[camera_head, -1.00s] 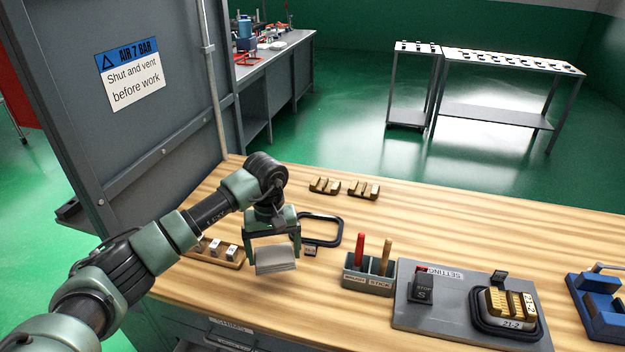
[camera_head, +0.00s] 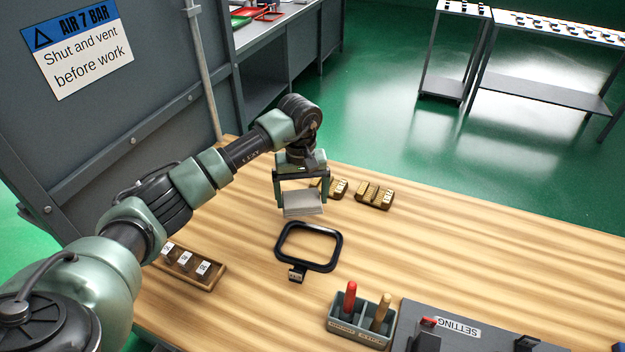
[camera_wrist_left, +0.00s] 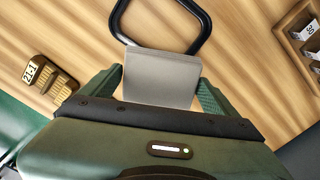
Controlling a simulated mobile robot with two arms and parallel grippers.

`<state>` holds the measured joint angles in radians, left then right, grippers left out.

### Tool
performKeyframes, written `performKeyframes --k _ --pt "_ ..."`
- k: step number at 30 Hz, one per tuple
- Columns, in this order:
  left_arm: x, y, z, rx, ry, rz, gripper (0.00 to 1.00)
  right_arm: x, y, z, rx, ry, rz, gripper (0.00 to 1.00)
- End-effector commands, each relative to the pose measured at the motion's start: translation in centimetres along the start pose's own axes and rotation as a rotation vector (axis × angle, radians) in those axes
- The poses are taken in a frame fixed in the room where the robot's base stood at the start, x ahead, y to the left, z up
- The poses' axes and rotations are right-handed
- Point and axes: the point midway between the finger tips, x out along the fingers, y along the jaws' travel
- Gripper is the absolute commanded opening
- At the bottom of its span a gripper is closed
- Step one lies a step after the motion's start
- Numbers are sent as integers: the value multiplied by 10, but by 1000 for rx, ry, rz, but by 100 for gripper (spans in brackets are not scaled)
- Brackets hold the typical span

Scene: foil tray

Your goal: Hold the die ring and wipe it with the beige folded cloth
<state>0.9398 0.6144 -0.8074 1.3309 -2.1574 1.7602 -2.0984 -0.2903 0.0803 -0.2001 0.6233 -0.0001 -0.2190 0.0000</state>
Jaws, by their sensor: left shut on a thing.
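The die ring (camera_head: 338,252), a black rounded-square frame with a small labelled tab at its near side, lies flat on the wooden bench. Part of it shows at the top of the left wrist view (camera_wrist_left: 199,22). My left gripper (camera_head: 302,198) is shut on the folded cloth (camera_head: 303,206), which looks pale grey-beige. The cloth hangs just beyond the ring's far edge, apparently above the bench. In the left wrist view the cloth (camera_wrist_left: 160,78) sits between the two green fingers and hides part of the ring. My right gripper is not in view.
Two brass blocks (camera_head: 375,196) lie behind and right of my left gripper. A wooden tray (camera_head: 206,281) with white-labelled pieces is at the left. A grey holder (camera_head: 345,329) with red and tan handles and a setting plate (camera_head: 470,338) are in front. The bench's right side is clear.

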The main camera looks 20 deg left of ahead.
Motion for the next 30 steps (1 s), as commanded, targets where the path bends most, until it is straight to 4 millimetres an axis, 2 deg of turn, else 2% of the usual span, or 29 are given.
performKeyframes --k 5,10,21,30 --pt "2 0 0 0 0 0 58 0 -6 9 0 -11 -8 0" --pt "13 0 0 0 -2 0 58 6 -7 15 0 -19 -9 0" --pt "51 0 1 0 -2 0 58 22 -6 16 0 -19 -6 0" --pt "60 0 0 0 0 0 58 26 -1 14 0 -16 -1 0"
